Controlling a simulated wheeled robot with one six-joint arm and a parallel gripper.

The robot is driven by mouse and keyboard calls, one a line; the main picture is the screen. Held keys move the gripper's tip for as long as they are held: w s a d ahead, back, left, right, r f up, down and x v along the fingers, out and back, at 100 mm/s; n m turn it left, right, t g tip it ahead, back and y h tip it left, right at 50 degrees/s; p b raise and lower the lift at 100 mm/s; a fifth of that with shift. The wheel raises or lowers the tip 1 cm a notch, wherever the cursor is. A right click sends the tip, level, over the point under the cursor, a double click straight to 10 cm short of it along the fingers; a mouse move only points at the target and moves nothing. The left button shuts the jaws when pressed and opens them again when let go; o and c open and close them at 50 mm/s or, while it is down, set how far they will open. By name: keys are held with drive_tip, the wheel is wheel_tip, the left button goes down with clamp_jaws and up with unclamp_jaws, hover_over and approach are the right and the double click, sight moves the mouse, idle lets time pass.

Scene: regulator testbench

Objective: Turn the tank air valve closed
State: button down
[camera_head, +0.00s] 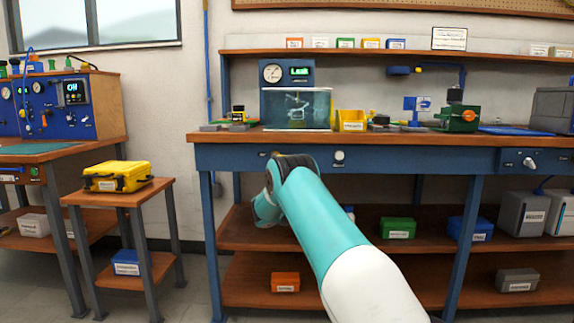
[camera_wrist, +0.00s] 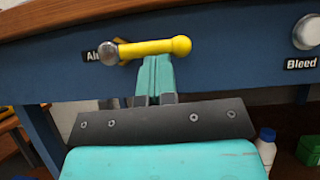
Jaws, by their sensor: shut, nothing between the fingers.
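The tank air valve (camera_wrist: 150,49) has a yellow lever on the blue front panel of the bench, lying nearly level in the wrist view. Its left end has a grey metal hub, and a partly covered label starting with "Ai" sits beside it. My gripper (camera_wrist: 153,62) is shut, with teal fingers just below the lever's middle. The fingertips overlap the lever's lower edge in view; I cannot tell whether they touch it. In the head view my arm hides most of the valve and the gripper. The water tank (camera_head: 297,108) stands on the bench above.
A round white Bleed knob (camera_wrist: 307,32) is to the right of the lever, and also shows in the head view (camera_head: 339,156). The bench top (camera_head: 400,139) overhangs the panel. A lower shelf (camera_head: 330,290) holds boxes. A yellow case (camera_head: 117,176) sits on a small table at left.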

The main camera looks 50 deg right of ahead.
drive_tip(key=shift+f, duration=0.1)
drive_tip(key=w+d+f+b+v, duration=0.1)
drive_tip(key=f+b+v, duration=0.1)
drive_tip(key=b+v, duration=1)
drive_tip(key=b, duration=0.8)
drive_tip(key=shift+a+f, duration=0.3)
drive_tip(key=shift+f, duration=0.05)
drive_tip(key=shift+r, duration=0.1)
